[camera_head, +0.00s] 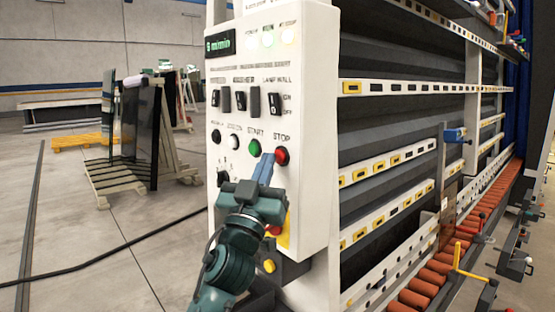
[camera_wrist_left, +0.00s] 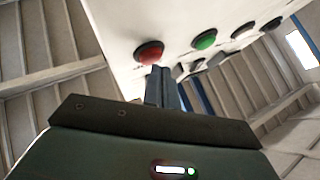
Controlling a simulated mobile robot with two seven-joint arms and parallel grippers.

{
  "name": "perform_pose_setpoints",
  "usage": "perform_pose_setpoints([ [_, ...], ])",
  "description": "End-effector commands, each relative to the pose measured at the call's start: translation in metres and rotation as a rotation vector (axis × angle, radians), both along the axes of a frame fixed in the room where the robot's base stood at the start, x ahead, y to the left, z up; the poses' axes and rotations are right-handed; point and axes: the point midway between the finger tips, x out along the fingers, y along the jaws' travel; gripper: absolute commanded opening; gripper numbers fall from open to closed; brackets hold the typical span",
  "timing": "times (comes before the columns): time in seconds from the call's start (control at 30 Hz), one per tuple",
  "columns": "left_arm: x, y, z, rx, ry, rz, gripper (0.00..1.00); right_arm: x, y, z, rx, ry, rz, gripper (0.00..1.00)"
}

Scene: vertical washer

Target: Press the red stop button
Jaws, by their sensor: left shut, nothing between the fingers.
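The red stop button (camera_head: 282,156) sits on the white control panel (camera_head: 312,120), under the label STOP. The green start button (camera_head: 254,147) is to its left. My left gripper (camera_head: 268,160) is shut and empty, its blue-grey fingertips just left of and slightly below the red button in the head view. In the left wrist view the red button (camera_wrist_left: 149,53) is just beyond the fingertips (camera_wrist_left: 162,72), and the green button (camera_wrist_left: 204,40) is to its right. I cannot tell whether the fingertips touch the red button. My right gripper is not in view.
The panel also carries black switches (camera_head: 240,100), a white button (camera_head: 233,142) and a knob (camera_head: 223,178). A red and yellow part (camera_head: 284,232) is low on the panel, beside my wrist. The washer's rails and orange rollers (camera_head: 425,283) extend right. Open floor lies left, with a black cable (camera_head: 110,252).

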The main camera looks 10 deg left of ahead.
Motion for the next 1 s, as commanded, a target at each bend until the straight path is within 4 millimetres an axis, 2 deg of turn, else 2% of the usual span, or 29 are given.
perform_pose_setpoints([
  [1.0, 0.0066, -0.0048, -0.0001, -0.001, 0.000, 0.001, 0.00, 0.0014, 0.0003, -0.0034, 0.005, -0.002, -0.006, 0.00],
])
